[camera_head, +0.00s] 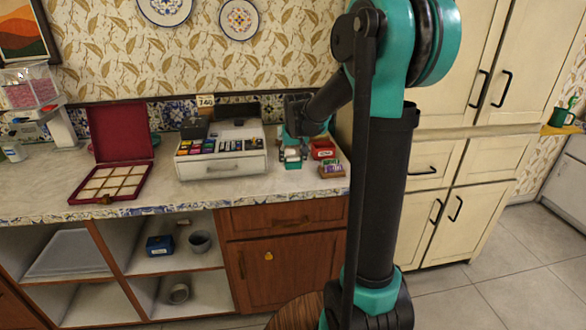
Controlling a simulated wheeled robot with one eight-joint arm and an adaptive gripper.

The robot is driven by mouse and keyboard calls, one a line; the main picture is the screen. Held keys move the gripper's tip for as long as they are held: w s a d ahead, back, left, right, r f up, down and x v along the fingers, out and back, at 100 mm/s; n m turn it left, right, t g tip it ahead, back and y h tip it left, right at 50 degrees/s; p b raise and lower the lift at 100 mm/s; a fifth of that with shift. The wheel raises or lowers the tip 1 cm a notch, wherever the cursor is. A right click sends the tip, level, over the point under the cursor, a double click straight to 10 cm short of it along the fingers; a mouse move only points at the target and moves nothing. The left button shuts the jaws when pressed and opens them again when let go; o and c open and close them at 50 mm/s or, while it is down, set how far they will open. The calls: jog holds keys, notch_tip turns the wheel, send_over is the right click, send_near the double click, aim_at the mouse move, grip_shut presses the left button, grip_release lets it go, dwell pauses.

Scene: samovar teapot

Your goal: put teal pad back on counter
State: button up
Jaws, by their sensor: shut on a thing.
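The arm reaches over the right end of the counter (230,192). My gripper (291,153) points down there, beside the white cash register's right side. It is shut on a small teal piece, which looks like the teal pad (293,165), close to the counter top. The fingertips are small and partly hidden by my wrist, so the exact grip is hard to see. I cannot tell whether the pad touches the counter.
The white cash register (222,167) stands left of my gripper. A red box (323,149) and a small box of colourful packets (331,170) stand close on its right. An open red case (112,184) lies further left. Bare counter shows along the front edge.

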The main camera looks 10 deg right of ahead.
aim_at(293, 167)
jog(key=shift+f, duration=2)
jog(key=o, duration=1.2)
jog(key=shift+f, duration=0.1)
jog(key=shift+o, duration=0.2)
jog(key=v, duration=1.2)
jog(key=s+d+f, duration=0.2)
jog(key=s+f, duration=0.6)
jog(key=s, duration=0.5)
jog(key=s+d+f, duration=0.2)
jog(key=s+f, duration=0.7)
jog(key=s, duration=0.3)
jog(key=shift+s, duration=0.35)
